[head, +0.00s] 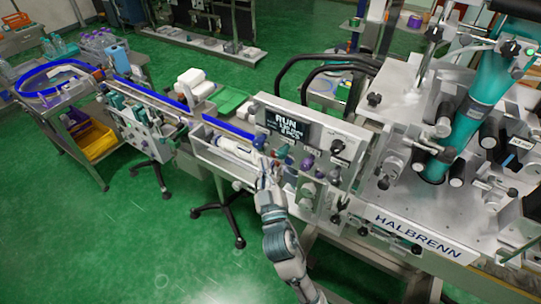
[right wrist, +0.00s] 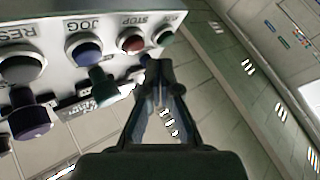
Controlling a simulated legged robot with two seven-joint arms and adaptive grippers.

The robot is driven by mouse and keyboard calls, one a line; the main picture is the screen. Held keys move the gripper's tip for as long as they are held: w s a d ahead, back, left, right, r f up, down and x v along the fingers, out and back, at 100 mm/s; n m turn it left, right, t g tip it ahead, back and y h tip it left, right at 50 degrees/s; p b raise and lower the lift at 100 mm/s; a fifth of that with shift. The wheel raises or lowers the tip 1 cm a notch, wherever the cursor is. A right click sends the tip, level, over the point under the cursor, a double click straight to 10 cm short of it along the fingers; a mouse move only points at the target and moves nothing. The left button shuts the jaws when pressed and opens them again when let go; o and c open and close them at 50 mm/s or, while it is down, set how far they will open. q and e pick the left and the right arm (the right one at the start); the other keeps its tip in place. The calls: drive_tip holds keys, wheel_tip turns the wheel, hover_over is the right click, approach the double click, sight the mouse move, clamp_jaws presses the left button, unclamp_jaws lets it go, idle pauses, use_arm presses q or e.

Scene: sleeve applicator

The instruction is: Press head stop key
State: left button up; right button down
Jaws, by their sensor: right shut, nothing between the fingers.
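In the right wrist view, a red key (right wrist: 131,42) labelled STOP sits on the edge of a pale control panel (right wrist: 52,16). My right gripper (right wrist: 159,70) is shut and empty. Its fingertips appear just below and right of the red key in that view, near a green key (right wrist: 165,37); I see no clear contact. In the head view, my right gripper (head: 266,164) is in front of the lower left part of the panel with the RUN display (head: 285,124). The red key is too small or hidden to make out there. My left gripper is not in view.
The HALBRENN machine (head: 415,229) stands at the right. A conveyor with blue rails (head: 152,92) runs to the left. The green floor (head: 160,250) at lower left is clear.

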drive_tip(key=shift+w+d+p, duration=0.15)
drive_tip(key=shift+d, duration=0.4)
drive_tip(key=shift+w+d+p, duration=0.15)
drive_tip(key=shift+d, duration=0.35)
drive_tip(key=shift+w+a+r, duration=0.1)
drive_tip(key=shift+a, duration=0.25)
drive_tip(key=shift+w+d, duration=0.1)
drive_tip(key=shift+d, duration=0.25)
drive_tip(key=shift+a, duration=0.1)
drive_tip(key=shift+s+a, duration=0.55)
drive_tip(key=shift+a, duration=0.15)
drive_tip(key=shift+s+a+b, duration=0.2)
drive_tip(key=shift+s+a, duration=0.55)
drive_tip(key=shift+s, duration=0.3)
drive_tip(key=shift+s+a+b, duration=0.2)
drive_tip(key=shift+s+a, duration=0.5)
drive_tip(key=shift+s, duration=0.3)
